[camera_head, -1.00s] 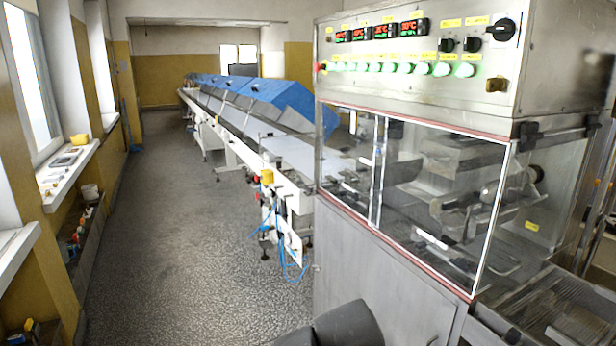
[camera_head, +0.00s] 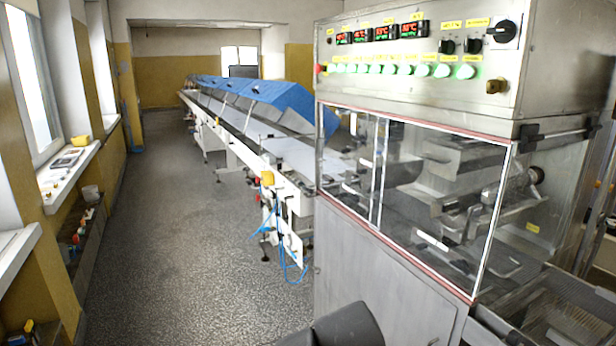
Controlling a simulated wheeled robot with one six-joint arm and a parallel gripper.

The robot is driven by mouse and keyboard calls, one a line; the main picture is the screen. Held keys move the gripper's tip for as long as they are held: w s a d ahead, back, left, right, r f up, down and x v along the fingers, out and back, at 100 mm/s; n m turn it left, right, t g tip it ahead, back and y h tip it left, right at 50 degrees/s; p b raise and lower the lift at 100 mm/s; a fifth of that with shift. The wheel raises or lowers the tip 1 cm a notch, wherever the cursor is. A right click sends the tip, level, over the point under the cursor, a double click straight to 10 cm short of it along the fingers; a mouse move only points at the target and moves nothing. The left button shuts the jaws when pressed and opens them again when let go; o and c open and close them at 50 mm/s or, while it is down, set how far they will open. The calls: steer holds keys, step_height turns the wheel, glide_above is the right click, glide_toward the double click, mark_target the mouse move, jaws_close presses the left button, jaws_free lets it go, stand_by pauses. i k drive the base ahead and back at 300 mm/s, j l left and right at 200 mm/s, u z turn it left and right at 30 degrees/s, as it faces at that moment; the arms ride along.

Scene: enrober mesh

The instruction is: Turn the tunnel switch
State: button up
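A steel control panel (camera_head: 425,60) tops the glass-sided machine at the right. It bears two small black knobs, the left one (camera_head: 447,46) and the right one (camera_head: 473,45), and a large black rotary switch (camera_head: 503,30) at the upper right. A brass-coloured knob (camera_head: 496,86) sits below them. Yellow labels are too small to read, so I cannot tell which one is the tunnel switch. My gripper is not in view; only a dark rounded part, apparently of my arm, shows at the bottom centre, well below the panel.
Green-lit buttons (camera_head: 405,69) and red displays (camera_head: 379,33) line the panel. The glazed enclosure (camera_head: 440,190) stands below it. A long conveyor with blue covers (camera_head: 280,100) runs back from the machine. The floor (camera_head: 185,240) at left is clear beside the windowsills.

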mark_target(465, 71)
steer(key=z, duration=1.05)
steer(key=i+l+u, duration=0.1)
steer(key=i, duration=0.15)
